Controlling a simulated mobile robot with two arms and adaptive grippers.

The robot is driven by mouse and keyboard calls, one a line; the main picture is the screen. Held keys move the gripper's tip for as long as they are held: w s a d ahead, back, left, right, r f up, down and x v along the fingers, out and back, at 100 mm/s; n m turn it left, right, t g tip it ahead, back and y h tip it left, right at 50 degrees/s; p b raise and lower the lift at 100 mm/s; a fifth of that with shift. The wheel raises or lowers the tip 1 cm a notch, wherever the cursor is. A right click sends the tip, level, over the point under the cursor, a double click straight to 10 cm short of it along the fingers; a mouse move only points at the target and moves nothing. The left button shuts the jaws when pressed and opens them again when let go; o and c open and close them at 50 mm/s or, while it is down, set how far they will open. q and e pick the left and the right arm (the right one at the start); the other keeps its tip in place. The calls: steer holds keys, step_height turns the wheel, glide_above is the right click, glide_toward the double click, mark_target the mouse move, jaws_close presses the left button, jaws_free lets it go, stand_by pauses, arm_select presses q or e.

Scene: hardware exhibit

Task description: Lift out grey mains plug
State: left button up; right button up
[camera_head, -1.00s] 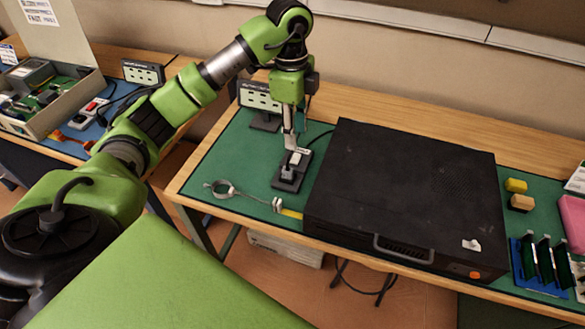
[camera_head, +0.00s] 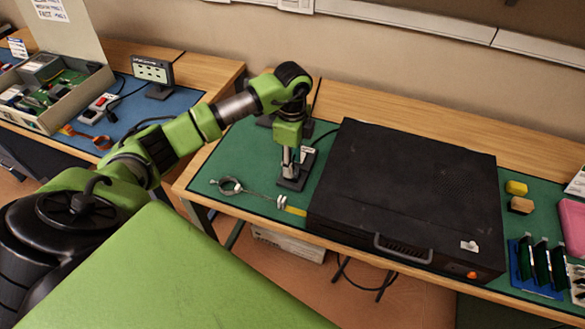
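A dark socket block (camera_head: 291,184) sits on the green mat, left of the large black case. A grey shape that looks like the mains plug (camera_head: 289,172) is at the block, mostly hidden by my gripper. My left gripper (camera_head: 289,167) points straight down over the block, its fingertips at the plug. The fingers overlap the plug in this view, so whether they are closed on it cannot be told. My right gripper is not in view.
The black case (camera_head: 405,190) stands close to the right of the block. Yellow and tan blocks (camera_head: 516,188) lie right of the case.

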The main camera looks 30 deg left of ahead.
arm_select(q)
steer(key=shift+f, duration=0.65)
steer(key=c, duration=0.9)
steer(key=shift+r, duration=0.15)
steer(key=shift+w+r+b, duration=0.1)
steer(key=shift+r+b, duration=0.35)
steer(key=shift+r, duration=0.2)
steer(key=s+r+b, duration=0.1)
steer(key=s+r, duration=0.3)
steer(key=s+d+r+b, duration=0.1)
steer(key=s+r, duration=0.2)
steer(key=s, duration=0.2)
steer(key=s+d+r+b, duration=0.1)
steer(key=s+r, duration=0.3)
steer(key=s, duration=0.1)
steer(key=shift+d+r, duration=0.2)
steer(key=shift+r, duration=0.1)
